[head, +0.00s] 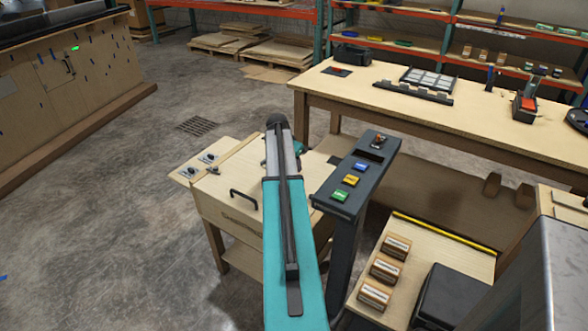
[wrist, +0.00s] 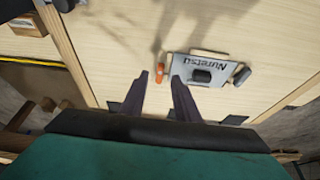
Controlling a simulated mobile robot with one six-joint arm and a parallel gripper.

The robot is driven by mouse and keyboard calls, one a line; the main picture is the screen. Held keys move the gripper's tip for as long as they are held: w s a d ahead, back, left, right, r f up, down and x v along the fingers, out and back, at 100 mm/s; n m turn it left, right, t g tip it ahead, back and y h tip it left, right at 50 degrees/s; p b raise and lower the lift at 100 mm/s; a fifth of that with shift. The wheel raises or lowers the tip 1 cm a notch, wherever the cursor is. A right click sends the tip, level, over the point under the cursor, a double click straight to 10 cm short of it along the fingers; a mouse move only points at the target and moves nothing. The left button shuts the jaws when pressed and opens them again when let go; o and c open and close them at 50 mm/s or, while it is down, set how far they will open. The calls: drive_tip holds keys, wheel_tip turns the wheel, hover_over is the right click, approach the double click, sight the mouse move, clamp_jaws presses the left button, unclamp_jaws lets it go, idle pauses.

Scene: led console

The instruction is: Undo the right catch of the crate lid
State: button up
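The wooden crate (head: 232,226) stands left of my teal arm in the head view, with a pale lid and a black handle (head: 243,198). My arm covers the crate's right part there, and my fingers are hidden. In the wrist view my gripper (wrist: 168,74) has its two dark fingers apart over a pale wooden surface (wrist: 100,45). A small orange piece (wrist: 161,75) shows between or just beyond the tips; contact cannot be told. Right of them is a grey plate (wrist: 205,70) marked "Nuretsu" with a black knob. I cannot tell which part is the right catch.
A dark console (head: 357,175) with coloured buttons stands close right of my arm. A long workbench (head: 440,110) with tools lies behind it. A low board (head: 440,243) with several labelled blocks is at lower right. The floor (head: 120,220) at left is clear.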

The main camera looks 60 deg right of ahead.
drive_tip(key=b+v, duration=0.1)
drive_tip(key=v, duration=0.9)
drive_tip(key=shift+a+r, duration=0.2)
drive_tip(key=shift+r, duration=0.1)
drive_tip(key=shift+s, duration=0.1)
